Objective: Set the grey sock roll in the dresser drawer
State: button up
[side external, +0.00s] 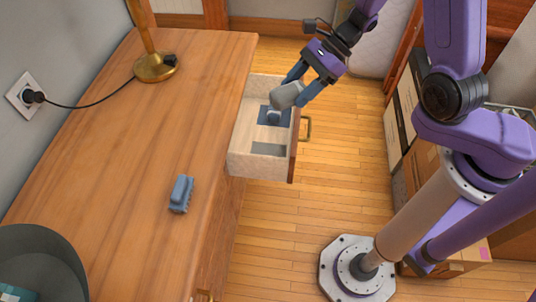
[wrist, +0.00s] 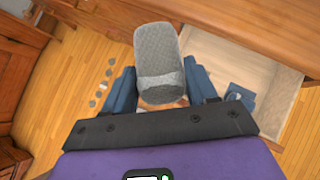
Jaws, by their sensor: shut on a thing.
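The grey sock roll (side external: 285,96) is a rounded, textured grey piece held between the blue fingers of my gripper (side external: 291,90). In the wrist view the sock roll (wrist: 158,55) stands out between the two fingers of my gripper (wrist: 160,72), which are shut on it. The dresser drawer (side external: 260,165) is pulled open from the dresser's side. In the side view the sock roll appears over the drawer's far part, near its front panel; its height above the floor is hard to judge. The wrist view shows the open drawer (wrist: 262,75) to the right of the sock roll.
Inside the drawer lie a dark blue item (side external: 266,116) and a flat grey patch (side external: 268,149). The dresser top (side external: 110,150) carries a blue-grey ribbed object (side external: 181,194), a brass lamp base (side external: 155,67) and a dark bin-like container (side external: 45,255). A handle (side external: 307,128) sticks out from the drawer front.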

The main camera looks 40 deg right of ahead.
jog(key=s+f+n+g, duration=0.1)
jog(key=s+a+n+g, duration=0.1)
jog(key=n, duration=0.1)
jog(key=shift+s+f+g, duration=0.15)
jog(key=shift+f+g, duration=0.2)
jog(key=shift+g, duration=0.05)
jog(key=s+d+f+n+h, duration=0.35)
jog(key=n+h, duration=0.55)
jog(key=n, duration=0.8)
jog(key=s+d+f+n+h, duration=0.3)
jog(key=n+h, duration=0.6)
jog(key=n, duration=0.7)
jog(key=w+a+f+n+t+y, duration=0.1)
jog(key=w+a+f+n+t, duration=0.2)
jog(key=w+a+f+n, duration=0.2)
jog(key=w+a+f+n+t+y, duration=0.1)
jog(key=w+a+f+n+t, duration=0.3)
jog(key=w+f, duration=0.6)
jog(key=shift+a+n+y, duration=0.4)
jog(key=shift+n, duration=0.7)
